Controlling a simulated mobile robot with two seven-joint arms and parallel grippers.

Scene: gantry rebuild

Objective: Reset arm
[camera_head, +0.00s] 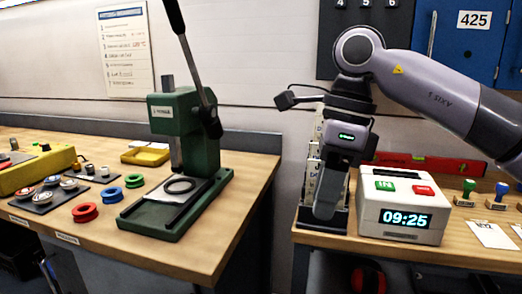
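My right arm comes in from the upper right and bends down. My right gripper (325,208) points downward in front of the card rack (313,150) at the left end of the right bench. It is seen from the side, so I cannot tell whether its fingers are open or shut or hold anything. It is just left of the white time clock (401,232), which reads 09:25 and has a green IN button and a red button. The gripper hides part of the rack. My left gripper is not in view.
A green arbor press (182,130) with a raised lever stands on the left bench (215,250), near red, green and blue rings. A gap separates the benches.

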